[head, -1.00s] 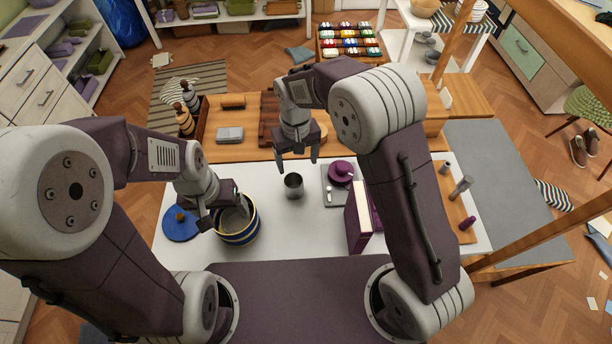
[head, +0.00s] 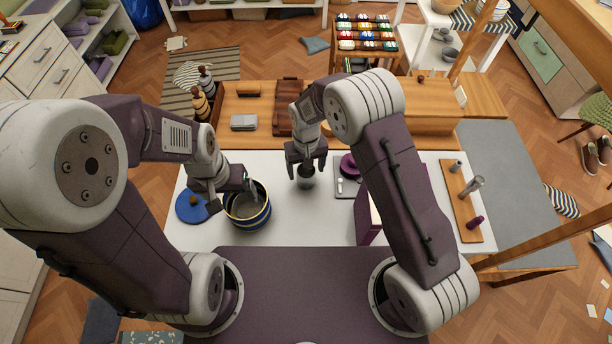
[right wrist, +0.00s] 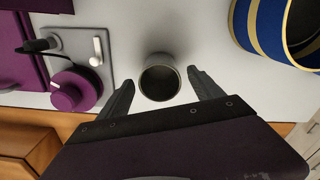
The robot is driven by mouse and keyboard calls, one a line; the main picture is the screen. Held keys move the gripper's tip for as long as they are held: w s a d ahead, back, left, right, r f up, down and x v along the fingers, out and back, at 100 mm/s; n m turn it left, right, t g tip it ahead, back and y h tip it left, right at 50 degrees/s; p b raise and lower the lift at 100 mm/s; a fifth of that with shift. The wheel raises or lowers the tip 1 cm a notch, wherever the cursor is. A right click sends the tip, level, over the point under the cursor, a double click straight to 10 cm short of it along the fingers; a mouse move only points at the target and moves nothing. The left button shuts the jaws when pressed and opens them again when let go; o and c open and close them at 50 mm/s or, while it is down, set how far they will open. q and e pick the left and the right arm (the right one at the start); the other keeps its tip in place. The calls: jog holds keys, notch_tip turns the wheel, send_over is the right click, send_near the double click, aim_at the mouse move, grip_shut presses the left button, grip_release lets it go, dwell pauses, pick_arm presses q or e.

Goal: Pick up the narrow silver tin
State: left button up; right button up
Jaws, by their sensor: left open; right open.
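The narrow silver tin (head: 305,184) stands upright on the white table, open at the top. My right gripper (head: 306,172) points down over it with its jaws open. In the right wrist view the tin (right wrist: 160,82) shows its dark round mouth between the two spread fingertips of the right gripper (right wrist: 160,77). There is a gap on each side, though I cannot tell exactly how low the fingertips are. My left gripper (head: 232,196) is open above the blue and gold banded pot (head: 248,222), holding nothing.
A blue lid (head: 188,208) lies left of the pot. A grey tray (head: 343,188) with a purple round item (head: 349,165) is close on the tin's right. A purple box (head: 366,217) stands in front of it. The front middle of the white table is clear.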

grip_shut()
jog(key=shift+r, duration=0.15)
